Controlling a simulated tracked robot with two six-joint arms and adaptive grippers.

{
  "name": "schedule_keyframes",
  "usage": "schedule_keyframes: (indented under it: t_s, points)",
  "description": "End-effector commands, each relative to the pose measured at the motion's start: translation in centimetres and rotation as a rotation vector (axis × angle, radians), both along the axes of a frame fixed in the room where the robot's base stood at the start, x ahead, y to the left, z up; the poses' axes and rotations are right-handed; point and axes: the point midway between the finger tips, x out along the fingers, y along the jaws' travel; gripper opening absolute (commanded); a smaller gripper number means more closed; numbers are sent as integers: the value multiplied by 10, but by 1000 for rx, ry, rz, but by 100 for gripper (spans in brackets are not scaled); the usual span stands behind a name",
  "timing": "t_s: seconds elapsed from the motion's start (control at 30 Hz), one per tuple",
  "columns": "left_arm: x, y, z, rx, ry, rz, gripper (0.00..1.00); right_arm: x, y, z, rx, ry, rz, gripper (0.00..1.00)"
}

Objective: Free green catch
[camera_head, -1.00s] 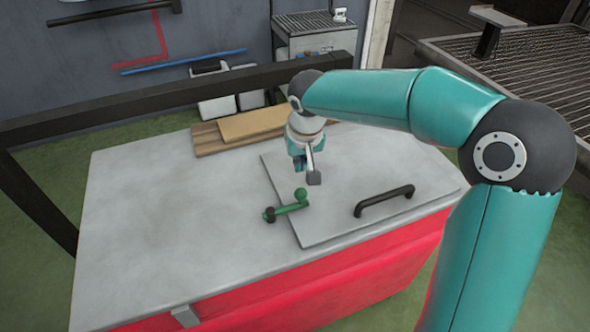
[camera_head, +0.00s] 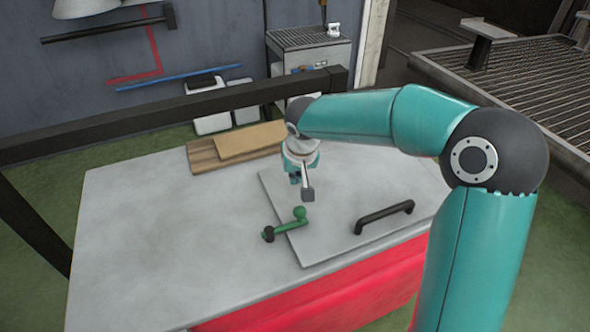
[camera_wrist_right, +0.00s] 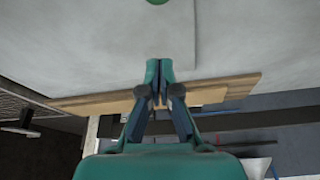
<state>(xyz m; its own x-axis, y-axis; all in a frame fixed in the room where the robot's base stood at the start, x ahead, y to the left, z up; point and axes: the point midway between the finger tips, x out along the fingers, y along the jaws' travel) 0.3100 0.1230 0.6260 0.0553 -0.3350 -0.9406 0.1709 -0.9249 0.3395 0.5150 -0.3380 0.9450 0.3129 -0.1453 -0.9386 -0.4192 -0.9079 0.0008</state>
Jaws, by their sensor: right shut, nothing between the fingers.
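The green catch (camera_head: 288,227) is a short green lever with a round knob at one end and a dark pivot at the other. It lies across the left edge of a grey flat lid (camera_head: 340,225) on the bench top. My right gripper (camera_head: 307,190) is shut and empty, above the lid just behind the knob and apart from it. In the right wrist view the shut fingers (camera_wrist_right: 160,66) show at the middle, and part of the green knob (camera_wrist_right: 157,2) shows at the top edge. My left gripper is in neither view.
A black handle (camera_head: 384,217) stands on the lid, right of the catch. Wooden boards (camera_head: 235,146) lie at the bench's back. A dark rail (camera_head: 150,117) runs behind the bench. The grey bench top (camera_head: 150,230) left of the catch is clear.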

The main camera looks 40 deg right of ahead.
Motion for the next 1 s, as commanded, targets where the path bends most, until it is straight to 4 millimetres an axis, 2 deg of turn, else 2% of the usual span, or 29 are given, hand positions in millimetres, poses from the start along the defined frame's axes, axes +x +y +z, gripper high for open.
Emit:
schedule_keyframes:
  t_s: [0.03, 0.2, 0.4, 0.53, 1.0]
  points:
    - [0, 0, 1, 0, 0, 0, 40, 3, -2, -12, 0, 6, -2, 0]
    - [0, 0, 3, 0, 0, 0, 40, 14, -7, -45, 1, 5, -2, 0]
    - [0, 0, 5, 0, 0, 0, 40, -10, 4, -48, 1, 0, 0, 0]
    - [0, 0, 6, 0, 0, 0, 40, -19, 8, -50, 1, -1, -1, 0]
    - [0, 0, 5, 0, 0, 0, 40, -20, 14, -51, 1, -2, 2, 0]
